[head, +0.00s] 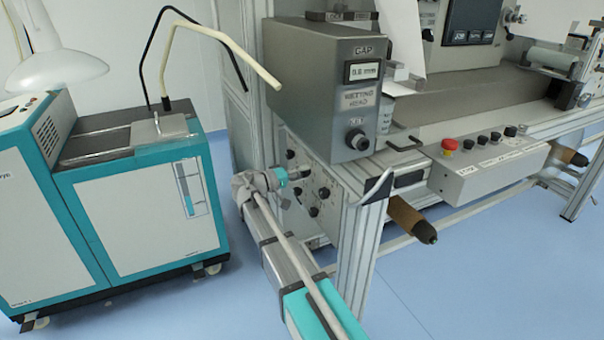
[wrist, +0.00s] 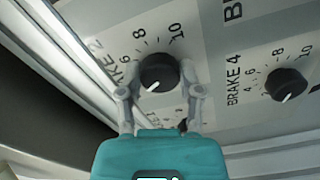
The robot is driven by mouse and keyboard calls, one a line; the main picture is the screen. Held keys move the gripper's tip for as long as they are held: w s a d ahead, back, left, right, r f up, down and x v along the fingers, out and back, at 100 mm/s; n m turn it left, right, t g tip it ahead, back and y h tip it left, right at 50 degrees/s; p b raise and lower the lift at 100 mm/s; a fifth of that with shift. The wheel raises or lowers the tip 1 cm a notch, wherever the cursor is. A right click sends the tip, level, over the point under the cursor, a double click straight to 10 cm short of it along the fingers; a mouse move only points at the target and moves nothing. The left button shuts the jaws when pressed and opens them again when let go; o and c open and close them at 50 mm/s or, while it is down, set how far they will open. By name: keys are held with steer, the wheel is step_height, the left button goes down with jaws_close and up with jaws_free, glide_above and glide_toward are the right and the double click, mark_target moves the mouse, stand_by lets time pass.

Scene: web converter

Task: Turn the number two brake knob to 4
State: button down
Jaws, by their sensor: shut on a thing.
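The number two brake knob (wrist: 158,72) is round and black with a white pointer line. In the wrist view it sits between the two grey fingertips of my gripper (wrist: 158,78), which is shut on it. The pointer points down and slightly left in the picture. The 8 and 10 of its scale show above the knob; the label at the left is partly cut off, ending in "2". The low end of the scale is hidden by the gripper, so I cannot read the setting. In the head view my gripper (head: 301,174) reaches the side panel (head: 335,222).
The brake 4 knob (wrist: 287,85) is to the right in the wrist view, clear of my fingers. A metal frame edge runs along the panel's left. In the head view, the grey wetting head box (head: 310,85) stands above, and a teal-and-white cabinet (head: 150,215) is left.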

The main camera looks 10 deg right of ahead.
steer(key=shift+c, duration=1.3)
jaws_free()
steer(key=v, duration=1.2)
